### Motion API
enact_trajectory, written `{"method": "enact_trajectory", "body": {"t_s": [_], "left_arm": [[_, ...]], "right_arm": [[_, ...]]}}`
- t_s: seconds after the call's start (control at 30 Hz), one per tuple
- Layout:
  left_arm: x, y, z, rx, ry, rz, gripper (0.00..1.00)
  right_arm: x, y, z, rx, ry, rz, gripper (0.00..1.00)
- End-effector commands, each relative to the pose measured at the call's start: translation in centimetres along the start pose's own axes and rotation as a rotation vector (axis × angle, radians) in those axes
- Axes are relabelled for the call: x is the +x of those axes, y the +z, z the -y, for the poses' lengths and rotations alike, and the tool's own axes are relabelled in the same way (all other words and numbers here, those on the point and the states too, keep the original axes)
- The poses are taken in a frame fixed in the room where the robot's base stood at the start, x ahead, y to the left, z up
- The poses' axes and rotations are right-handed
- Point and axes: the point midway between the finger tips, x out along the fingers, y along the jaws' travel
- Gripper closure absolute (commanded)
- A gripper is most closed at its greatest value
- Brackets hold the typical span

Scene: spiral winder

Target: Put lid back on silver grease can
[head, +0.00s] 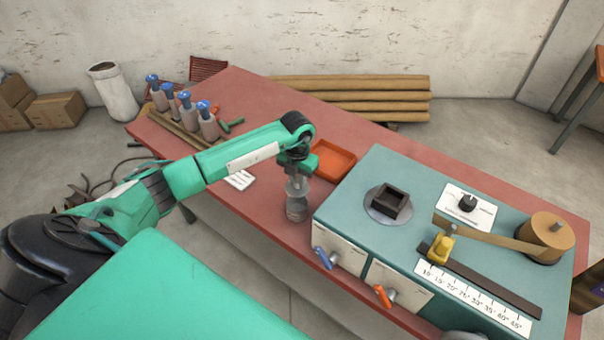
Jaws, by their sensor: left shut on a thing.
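The silver grease can (297,210) stands upright on the red table, close to the left side of the teal machine. My left gripper (297,186) comes down from above, directly over the can. It is shut on a small grey thing that looks like the lid. The fingers and the thing are small here, so I cannot tell whether the lid touches the can's rim. My right gripper is not in view.
An orange tray (333,160) lies just behind the can. The teal machine (420,200) with blue and orange levers stands to the right. Several blue-topped bottles (207,122) stand at the far left of the red table (260,100). A white paper (238,180) lies left of the can.

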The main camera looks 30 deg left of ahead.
Motion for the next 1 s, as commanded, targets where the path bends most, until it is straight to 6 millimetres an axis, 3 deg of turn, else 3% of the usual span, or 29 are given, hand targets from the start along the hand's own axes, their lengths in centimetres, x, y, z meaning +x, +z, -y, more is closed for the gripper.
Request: {"method": "enact_trajectory", "body": {"t_s": [0.63,1.0], "left_arm": [[5.6,0.0,0.0,0.001,0.001,0.000,1.00],[6.2,0.0,0.0,0.001,0.000,0.000,1.00]], "right_arm": [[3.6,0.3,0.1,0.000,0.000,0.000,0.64],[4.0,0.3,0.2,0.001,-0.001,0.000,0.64]]}}
